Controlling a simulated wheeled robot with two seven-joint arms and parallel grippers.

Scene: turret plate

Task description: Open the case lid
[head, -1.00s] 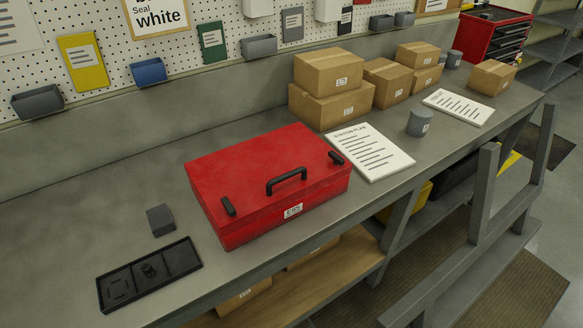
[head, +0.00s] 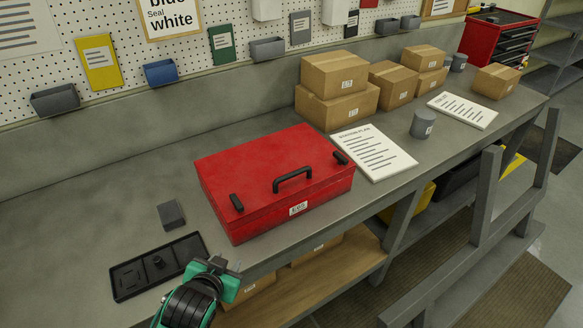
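The red case (head: 275,180) sits on the grey workbench with its lid (head: 262,163) shut. A black handle (head: 293,179) stands at its front edge, with a black latch on the left (head: 237,202) and another on the right (head: 340,158). A white label (head: 298,208) is on the front face. My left gripper (head: 227,266) is at the bench's front edge, below and left of the case, apart from it, beside the black tray. Its fingers are small and seen from behind, so I cannot tell their opening. My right gripper is not in view.
A black tray (head: 130,282) and a small dark block (head: 171,214) lie left of the case. A paper sheet (head: 372,152), a grey cup (head: 423,124) and cardboard boxes (head: 337,106) stand to its right. A pegboard with bins runs behind. Bare bench lies behind the case.

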